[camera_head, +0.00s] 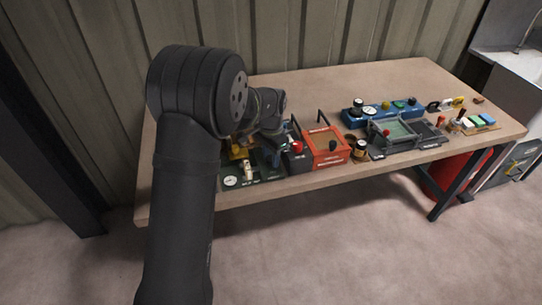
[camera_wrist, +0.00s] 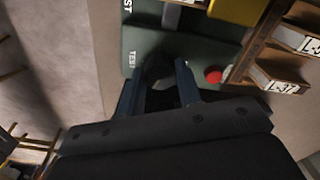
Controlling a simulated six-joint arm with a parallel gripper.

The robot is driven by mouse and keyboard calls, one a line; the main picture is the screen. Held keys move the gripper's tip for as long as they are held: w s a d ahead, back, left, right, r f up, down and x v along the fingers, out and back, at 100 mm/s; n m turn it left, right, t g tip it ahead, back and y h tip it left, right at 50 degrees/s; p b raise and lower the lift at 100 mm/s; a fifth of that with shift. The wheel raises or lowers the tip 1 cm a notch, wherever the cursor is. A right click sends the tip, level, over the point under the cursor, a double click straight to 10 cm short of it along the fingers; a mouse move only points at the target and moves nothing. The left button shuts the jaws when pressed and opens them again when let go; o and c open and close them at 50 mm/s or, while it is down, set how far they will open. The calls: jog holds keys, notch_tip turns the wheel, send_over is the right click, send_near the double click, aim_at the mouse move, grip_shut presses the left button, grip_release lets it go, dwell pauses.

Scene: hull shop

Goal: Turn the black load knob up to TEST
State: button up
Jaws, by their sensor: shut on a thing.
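The black load knob (camera_wrist: 157,66) sits on a dark green panel (camera_wrist: 200,50) in the wrist view. My gripper (camera_wrist: 164,76) is shut on it, one finger on each side. More white lettering stands at the panel's top left corner. The knob's pointer is hidden or too dark to read. In the head view my arm covers much of the green panel (camera_head: 262,174), and the knob cannot be made out there.
A red button (camera_wrist: 213,75) lies right of the fingers, close to a wooden rack (camera_wrist: 262,45) with labelled slots. In the head view an orange box (camera_head: 326,150) stands right of my gripper. Blue and grey units (camera_head: 372,110) stand farther right. The table's back (camera_head: 300,85) is clear.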

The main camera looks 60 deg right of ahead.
aim_at(271, 158)
jog(key=m, duration=1.3)
jog(key=shift+m, duration=0.3)
dwell(0.4)
jog(key=o, duration=1)
jog(key=shift+r, duration=0.1)
notch_tip(271, 158, up, 17)
jog(key=shift+r, duration=0.15)
notch_tip(271, 158, down, 18)
jog(key=shift+r, duration=0.25)
dwell(0.5)
